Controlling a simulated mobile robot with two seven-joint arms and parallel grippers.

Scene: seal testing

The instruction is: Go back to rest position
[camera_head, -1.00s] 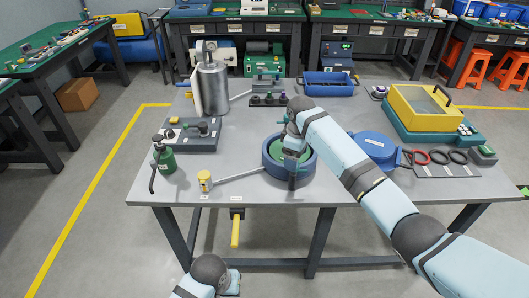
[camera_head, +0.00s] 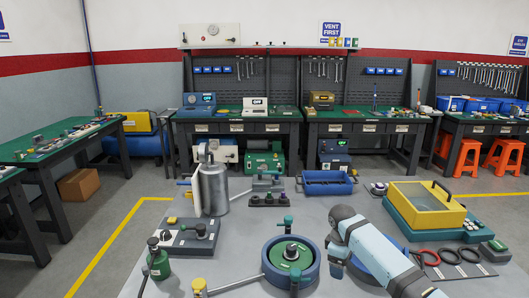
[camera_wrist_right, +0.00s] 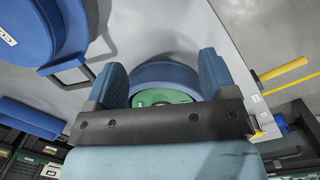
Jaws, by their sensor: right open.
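My right gripper (camera_head: 336,262) hangs just right of the round blue vessel (camera_head: 308,278) in the head view, its wrist partly hiding the fingers. In the right wrist view its two fingers (camera_wrist_right: 162,62) are spread apart with nothing held between them. The blue vessel (camera_wrist_right: 165,72) with its green inside shows beyond the gap, apart from the fingers as far as I can tell. My left gripper is not in view.
The grey table (camera_head: 235,250) holds a metal cylinder (camera_head: 214,190), a green bottle (camera_head: 158,265), a blue tray (camera_head: 327,186) and a yellow-lidded case (camera_head: 425,205). A blue round lid (camera_head: 372,275) lies partly behind my right arm. Workbenches stand behind.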

